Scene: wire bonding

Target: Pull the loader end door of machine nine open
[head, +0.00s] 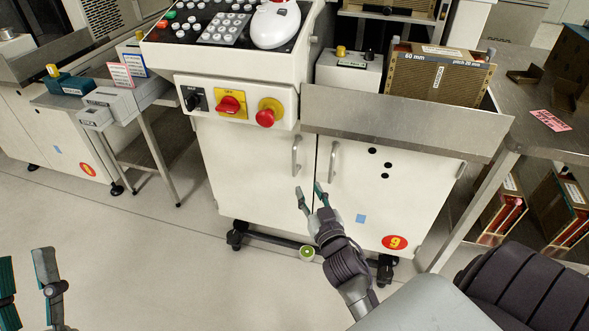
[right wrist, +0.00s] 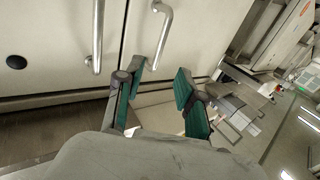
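Machine nine is the white cabinet with a red oval 9 label (head: 395,242) on its right-hand door (head: 405,205). That door has a vertical bar handle (head: 334,162) at its left edge and looks shut. The left-hand door (head: 240,165) has its own handle (head: 297,156), just across the seam. My right gripper (head: 309,188) is open and empty, in front of the cabinet below the two handles. In the right wrist view, the right-hand door's handle (right wrist: 97,38) and the other handle (right wrist: 162,35) lie beyond the open fingers. My left gripper (head: 25,256) is open and empty at lower left.
A control panel with a red knob (head: 269,112) sits above the left-hand door. A steel ledge (head: 400,122) juts over the right-hand door. A steel bench (head: 545,110) with boxes below stands right. A small side table (head: 145,95) stands left.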

